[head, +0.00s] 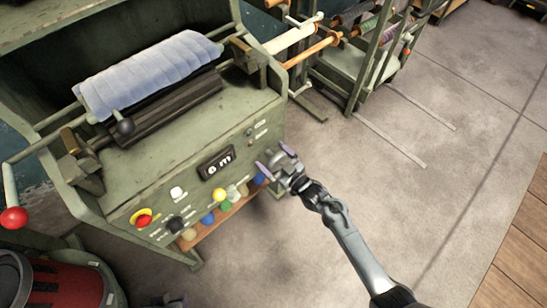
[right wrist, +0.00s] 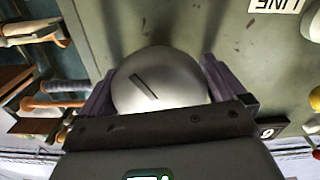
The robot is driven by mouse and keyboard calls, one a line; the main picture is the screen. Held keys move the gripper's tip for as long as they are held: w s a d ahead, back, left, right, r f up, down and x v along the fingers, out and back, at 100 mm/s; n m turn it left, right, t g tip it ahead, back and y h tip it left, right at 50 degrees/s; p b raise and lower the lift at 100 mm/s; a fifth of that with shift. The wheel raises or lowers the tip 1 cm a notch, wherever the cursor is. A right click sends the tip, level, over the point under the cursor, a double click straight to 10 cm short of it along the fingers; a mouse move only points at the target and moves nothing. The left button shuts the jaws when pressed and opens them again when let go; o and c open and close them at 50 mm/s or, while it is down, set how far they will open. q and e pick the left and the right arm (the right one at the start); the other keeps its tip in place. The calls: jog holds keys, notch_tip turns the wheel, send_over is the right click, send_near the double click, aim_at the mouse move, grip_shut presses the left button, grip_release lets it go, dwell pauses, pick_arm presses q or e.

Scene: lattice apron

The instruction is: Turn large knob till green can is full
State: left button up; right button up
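The large knob (right wrist: 158,82) is a smooth silver dome with a dark slot, seen close up in the right wrist view, the slot slanting. My right gripper (head: 276,161) is at the right end of the machine's front panel, its two purple fingers apart. In the right wrist view its fingers (right wrist: 158,88) stand on both sides of the knob, close against its edges; whether they press on it is unclear. The green can (head: 226,206) is in the row under the panel, small and partly hidden; its fill level cannot be made out. My left gripper is not clearly seen.
The green machine carries a display (head: 216,164), a red and yellow button (head: 142,217), a black knob (head: 175,225) and a blue-grey roll (head: 150,73). A rack (head: 362,62) with spools stands behind it. The concrete floor (head: 420,180) at right is clear.

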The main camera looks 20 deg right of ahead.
jog(key=c, duration=0.7)
jog(key=shift+o, duration=0.2)
